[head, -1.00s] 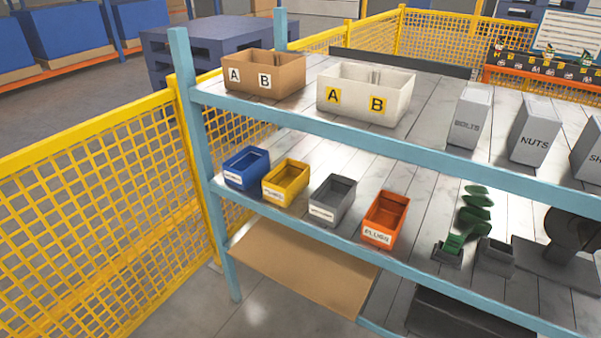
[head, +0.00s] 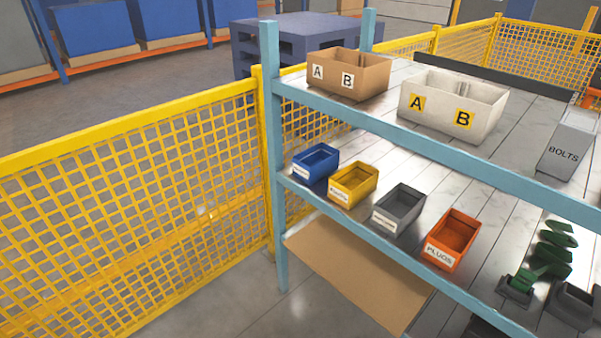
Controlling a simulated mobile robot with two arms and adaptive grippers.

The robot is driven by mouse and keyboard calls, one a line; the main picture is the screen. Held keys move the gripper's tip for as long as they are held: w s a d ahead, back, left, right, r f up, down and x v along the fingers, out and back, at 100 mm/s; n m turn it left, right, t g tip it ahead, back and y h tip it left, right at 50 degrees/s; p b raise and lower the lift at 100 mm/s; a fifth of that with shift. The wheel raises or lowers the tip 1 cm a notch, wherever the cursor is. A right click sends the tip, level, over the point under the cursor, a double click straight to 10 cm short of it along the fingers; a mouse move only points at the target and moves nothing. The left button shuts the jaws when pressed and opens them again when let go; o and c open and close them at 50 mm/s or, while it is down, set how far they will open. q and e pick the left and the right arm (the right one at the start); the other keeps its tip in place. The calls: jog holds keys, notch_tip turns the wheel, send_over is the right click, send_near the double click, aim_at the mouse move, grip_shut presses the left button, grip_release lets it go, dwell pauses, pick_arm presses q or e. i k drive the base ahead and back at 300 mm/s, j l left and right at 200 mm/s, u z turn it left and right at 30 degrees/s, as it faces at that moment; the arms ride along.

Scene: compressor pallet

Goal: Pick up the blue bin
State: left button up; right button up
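The blue bin (head: 316,164) is a small open-topped box with a white label on its front. It sits on the middle shelf (head: 400,239) of the blue-framed rack, at the shelf's left end beside the rack post. The yellow bin stands close to its right. I cannot read the label. Neither of my grippers shows in the head view.
To the right on that shelf are a yellow bin (head: 353,184), a grey bin (head: 398,209) and an orange bin (head: 451,240). The rack post (head: 272,150) and yellow mesh fence (head: 130,190) stand at the left. The upper shelf holds A/B boxes (head: 453,105).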

aim_at(316, 163)
jog(key=z, duration=3)
jog(key=u, duration=2.9)
jog(key=i+j, duration=0.3)
jog(key=i+j+z, duration=0.15)
jog(key=i+j, duration=0.15)
jog(key=j, duration=0.15)
jog(key=i+j, duration=0.3)
jog(key=j, duration=0.15)
jog(key=i+j+z, duration=0.1)
jog(key=i+j, duration=0.2)
jog(key=j, duration=0.1)
